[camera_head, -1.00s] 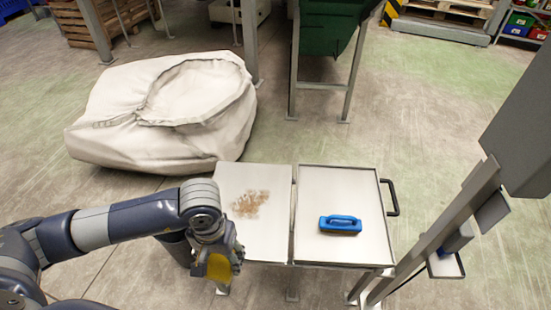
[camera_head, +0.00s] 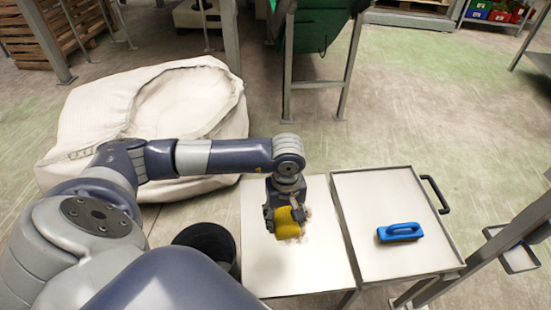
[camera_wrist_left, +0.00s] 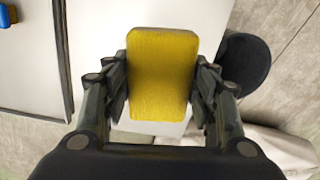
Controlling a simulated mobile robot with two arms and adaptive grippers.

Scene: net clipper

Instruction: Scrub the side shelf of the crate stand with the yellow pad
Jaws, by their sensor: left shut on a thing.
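The yellow pad (camera_head: 287,224) is in my left gripper (camera_head: 285,208), whose fingers are shut on its two sides. The pad also fills the middle of the left wrist view (camera_wrist_left: 162,75). Gripper and pad are over the pale side shelf (camera_head: 280,272), the left of two flat panels on the crate stand. A faint trace of the brown stain (camera_head: 307,212) shows beside the gripper; the rest is hidden behind the gripper and pad. I cannot tell whether the pad touches the shelf. My right gripper is out of view.
A blue-handled brush (camera_head: 400,232) lies on the rimmed tray (camera_head: 375,190) right of the shelf. A black bucket (camera_head: 207,240) stands left of the shelf. A large white sack (camera_head: 85,125) lies behind my left arm. A grey post rises at the right.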

